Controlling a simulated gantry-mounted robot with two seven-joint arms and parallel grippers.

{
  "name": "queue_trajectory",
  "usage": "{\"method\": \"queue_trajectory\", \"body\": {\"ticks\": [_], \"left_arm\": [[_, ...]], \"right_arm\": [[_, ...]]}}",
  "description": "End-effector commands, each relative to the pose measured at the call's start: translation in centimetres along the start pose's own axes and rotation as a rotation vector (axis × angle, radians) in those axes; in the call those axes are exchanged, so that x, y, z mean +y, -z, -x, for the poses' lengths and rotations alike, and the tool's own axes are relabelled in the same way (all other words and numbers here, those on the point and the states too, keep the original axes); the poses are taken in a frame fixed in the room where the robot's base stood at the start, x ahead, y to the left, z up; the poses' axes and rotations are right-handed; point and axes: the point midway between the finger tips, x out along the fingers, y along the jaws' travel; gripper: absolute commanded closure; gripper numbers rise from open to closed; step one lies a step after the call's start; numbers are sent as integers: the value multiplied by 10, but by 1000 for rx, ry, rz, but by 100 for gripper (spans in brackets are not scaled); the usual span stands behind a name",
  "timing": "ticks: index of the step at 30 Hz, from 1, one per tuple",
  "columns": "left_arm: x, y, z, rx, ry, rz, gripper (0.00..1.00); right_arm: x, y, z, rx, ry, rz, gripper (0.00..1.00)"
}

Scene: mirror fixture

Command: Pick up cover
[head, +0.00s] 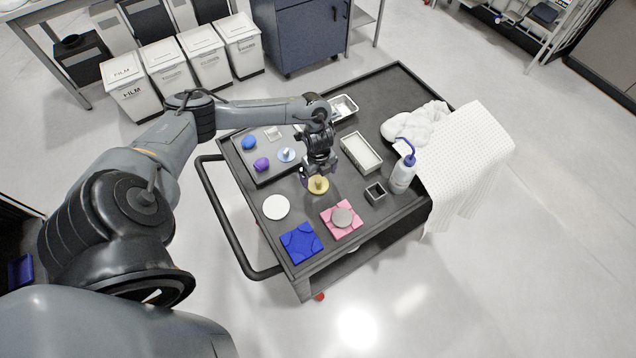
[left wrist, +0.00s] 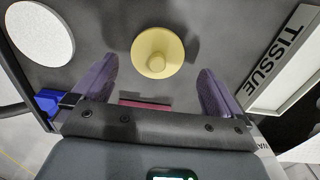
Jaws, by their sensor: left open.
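The cover appears to be the round yellow disc (head: 318,190) with a raised knob in its middle, lying on the dark cart top. It also shows in the left wrist view (left wrist: 157,60), at the upper middle. My left gripper (head: 315,177) is over the cover, its fingers pointing down toward it. In the left wrist view its two purple fingers (left wrist: 155,80) are spread apart, with the cover ahead of the gap and nothing between them. Whether the fingers touch the cover cannot be told from the head view. My right gripper does not show.
A white disc (head: 276,207), a blue block (head: 301,243) and a pink block (head: 331,220) bearing a grey disc (head: 342,216) lie nearby. A tissue box (head: 361,153), a small dark square cup (head: 375,192) and a wash bottle (head: 402,176) stand to the right.

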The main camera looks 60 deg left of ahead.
Motion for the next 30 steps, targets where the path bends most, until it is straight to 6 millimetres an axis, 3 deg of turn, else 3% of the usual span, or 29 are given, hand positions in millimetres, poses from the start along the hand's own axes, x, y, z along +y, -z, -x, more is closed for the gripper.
{"method": "queue_trajectory", "body": {"ticks": [7, 18, 27, 30], "left_arm": [[3, 1, -31, -1, -2, 2, 0], [3, 1, -38, -2, 0, 0, 2], [3, 1, -38, -1, 0, 0, 48], [3, 1, -37, -1, 0, 0, 49]], "right_arm": [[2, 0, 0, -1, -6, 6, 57], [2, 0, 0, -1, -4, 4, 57], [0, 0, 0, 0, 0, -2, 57], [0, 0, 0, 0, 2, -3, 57]]}}
